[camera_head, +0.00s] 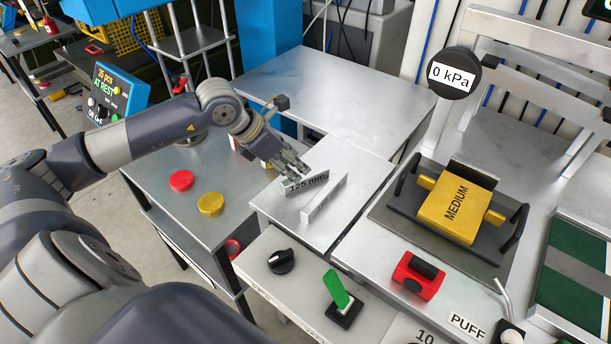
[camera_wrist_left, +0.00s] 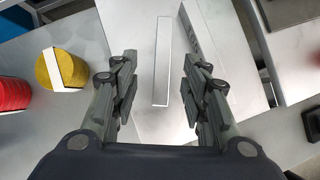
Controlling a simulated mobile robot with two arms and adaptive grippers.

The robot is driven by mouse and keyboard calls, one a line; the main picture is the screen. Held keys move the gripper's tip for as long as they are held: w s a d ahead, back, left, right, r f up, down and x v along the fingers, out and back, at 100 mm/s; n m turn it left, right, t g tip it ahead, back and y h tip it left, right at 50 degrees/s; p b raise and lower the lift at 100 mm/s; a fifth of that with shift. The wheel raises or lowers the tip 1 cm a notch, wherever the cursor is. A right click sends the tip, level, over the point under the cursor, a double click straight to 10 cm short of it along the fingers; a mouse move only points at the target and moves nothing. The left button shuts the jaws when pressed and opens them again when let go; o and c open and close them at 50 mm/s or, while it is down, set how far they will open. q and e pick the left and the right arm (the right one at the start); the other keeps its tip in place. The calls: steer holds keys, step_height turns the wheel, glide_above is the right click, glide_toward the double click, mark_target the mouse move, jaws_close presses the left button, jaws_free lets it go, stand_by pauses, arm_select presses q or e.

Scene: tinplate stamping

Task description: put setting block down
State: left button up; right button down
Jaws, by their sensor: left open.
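A grey setting block marked "125 mm" (camera_head: 306,186) stands on the light metal plate (camera_head: 289,219) in the head view. In the left wrist view this block (camera_wrist_left: 162,62) is a long narrow bar between the spread fingers of my left gripper (camera_wrist_left: 160,75), with a gap on each side. A second grey block (camera_head: 325,198) stands close to its right; its label is too faint to read. This second block also shows right of the fingers in the wrist view (camera_wrist_left: 213,45). My right gripper is out of view.
Red (camera_head: 181,181) and yellow (camera_head: 210,204) buttons are left of the plate. A black knob (camera_head: 281,261) and a green lever (camera_head: 336,289) are in front. A yellow "MEDIUM" block (camera_head: 456,209) sits in a dark fixture to the right. The plate's front part is bare.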

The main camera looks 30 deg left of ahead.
mark_target(302, 176)
arm_select(q)
steer(key=shift+w+d+f, duration=0.15)
steer(key=shift+f, duration=0.15)
steer(key=p+x, duration=0.2)
steer(key=x, duration=0.2)
steer(key=shift+d, duration=0.1)
steer(key=shift+w+f, duration=0.15)
steer(key=shift+f, duration=0.3)
jaws_close()
